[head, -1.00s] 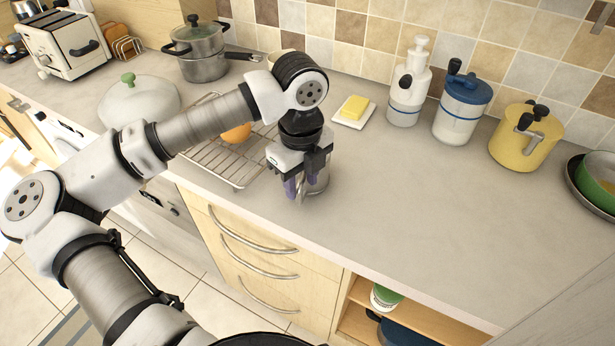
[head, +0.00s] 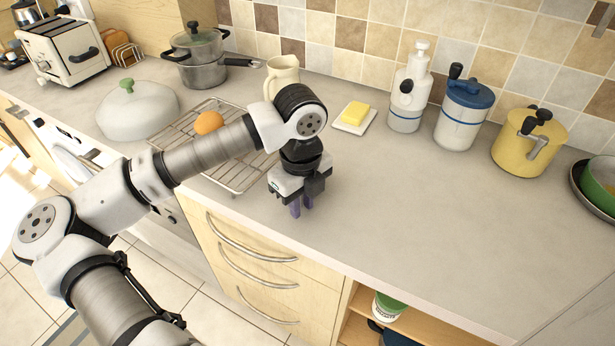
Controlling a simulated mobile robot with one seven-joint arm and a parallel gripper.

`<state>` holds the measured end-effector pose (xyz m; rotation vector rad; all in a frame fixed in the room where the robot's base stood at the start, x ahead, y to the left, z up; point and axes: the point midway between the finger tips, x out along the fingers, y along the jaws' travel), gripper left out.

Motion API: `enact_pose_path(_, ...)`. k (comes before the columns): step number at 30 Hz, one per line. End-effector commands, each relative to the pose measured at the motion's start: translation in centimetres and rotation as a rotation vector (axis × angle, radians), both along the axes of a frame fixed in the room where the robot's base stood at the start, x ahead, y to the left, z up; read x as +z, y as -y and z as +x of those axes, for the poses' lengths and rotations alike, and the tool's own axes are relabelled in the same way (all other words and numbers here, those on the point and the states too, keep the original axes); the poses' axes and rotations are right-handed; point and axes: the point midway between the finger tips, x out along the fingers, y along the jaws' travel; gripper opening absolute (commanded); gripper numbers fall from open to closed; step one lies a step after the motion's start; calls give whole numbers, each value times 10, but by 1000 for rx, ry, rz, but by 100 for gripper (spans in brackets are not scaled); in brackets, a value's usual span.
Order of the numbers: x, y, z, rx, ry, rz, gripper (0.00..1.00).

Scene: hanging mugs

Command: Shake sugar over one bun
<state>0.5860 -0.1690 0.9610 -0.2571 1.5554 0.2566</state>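My gripper (head: 301,208) points down over the counter's front edge, right of the wire rack (head: 240,188). No sugar shaker can be made out in or around the fingers; anything behind the gripper is hidden. An orange-brown bun (head: 209,122) rests on the rack, left of my gripper and behind my forearm. My forearm covers part of the rack, so other buns there may be hidden.
A cream jug (head: 283,76) stands behind my wrist. A butter dish (head: 341,128), white dispenser (head: 408,95), blue-lidded jar (head: 463,115) and yellow pot (head: 525,145) line the back. A white dome lid (head: 137,112) stands left. The counter right of my gripper is clear.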

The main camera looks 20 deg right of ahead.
Motion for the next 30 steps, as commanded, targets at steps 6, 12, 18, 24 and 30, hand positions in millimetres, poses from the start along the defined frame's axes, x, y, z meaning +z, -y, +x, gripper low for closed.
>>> enact_pose_path(6,0,0,0,1,1,0,0)
enact_pose_path(12,6,0,1,1,2,1,0)
enact_pose_path(18,22,0,0,1,2,1,0)
enact_pose_path(24,38,0,1,1,2,0,0)
enact_pose_path(30,54,0,1,1,2,1,0)
